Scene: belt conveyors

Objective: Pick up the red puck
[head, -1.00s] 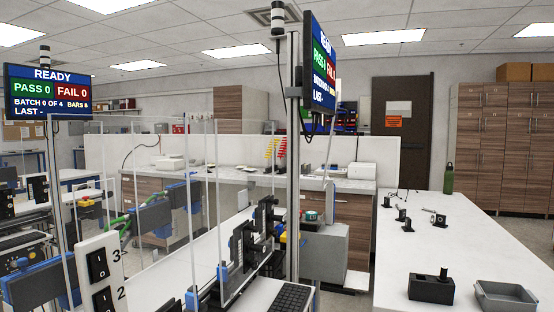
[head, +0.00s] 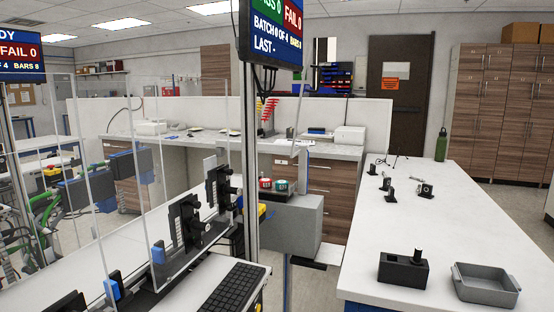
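The red puck (head: 265,183) sits on top of a grey box behind the metal post, in the middle of the head view. A green puck (head: 281,185) stands right beside it on the same dark holder. The red puck looks small and its lower part is hard to make out. Neither of my grippers shows in the head view.
The grey box (head: 292,225) stands between the belt station and the white table (head: 440,225) at right. A metal post (head: 249,130) rises just left of the pucks. A keyboard (head: 228,290), black block (head: 403,270) and grey tray (head: 485,284) lie nearer.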

